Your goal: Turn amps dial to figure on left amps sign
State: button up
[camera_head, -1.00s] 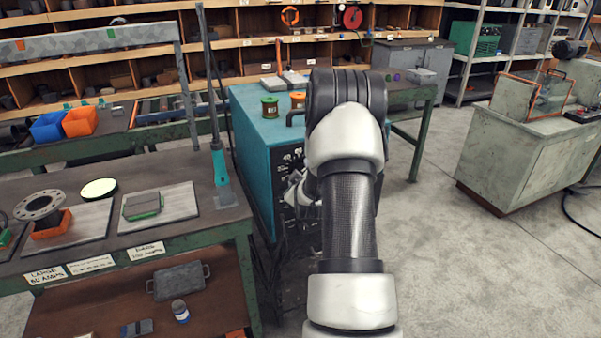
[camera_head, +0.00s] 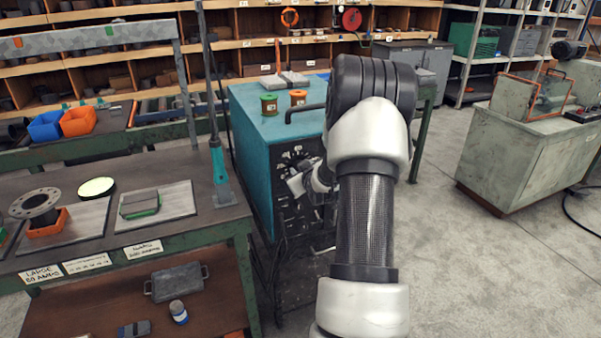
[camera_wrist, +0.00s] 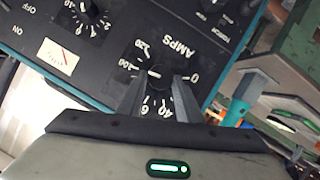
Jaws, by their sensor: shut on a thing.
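The amps dial (camera_wrist: 154,72) is a black knob on the dark panel, under white "AMPS" lettering in the wrist view. White figures ring it, including 0, 40 and 120. A short pale mark shows on the knob, but I cannot tell exactly which figure it points to. My gripper (camera_wrist: 160,84) is shut on the dial, a finger on either side, partly covering the lower figures. In the head view my gripper (camera_head: 298,184) is at the front of the teal welding machine (camera_head: 262,130). The left amps sign (camera_head: 40,274) reads "LARGE" and seemingly "80 AMPS".
Another dial (camera_wrist: 88,16) and a meter (camera_wrist: 58,56) are on the same panel. The green workbench (camera_head: 150,235) stands close on the left, with a flanged pipe (camera_head: 40,206) and another amps sign (camera_head: 142,248). Open floor (camera_head: 450,270) lies to the right.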

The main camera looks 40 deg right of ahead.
jog(key=m+y+p, duration=0.1)
jog(key=m+p, duration=0.1)
jog(key=p, duration=0.1)
jog(key=d+m+y+p, duration=0.1)
jog(key=m+y+p, duration=0.1)
jog(key=m+p, duration=0.1)
jog(key=shift+s+r+t+y, duration=0.1)
jog(key=shift+r+t+y, duration=0.05)
jog(key=shift+t+y, duration=0.15)
dwell(0.5)
jog(key=o, duration=1)
jog(key=shift+o, duration=0.2)
jog(key=v, duration=1.7)
jog(key=shift+s, duration=0.25)
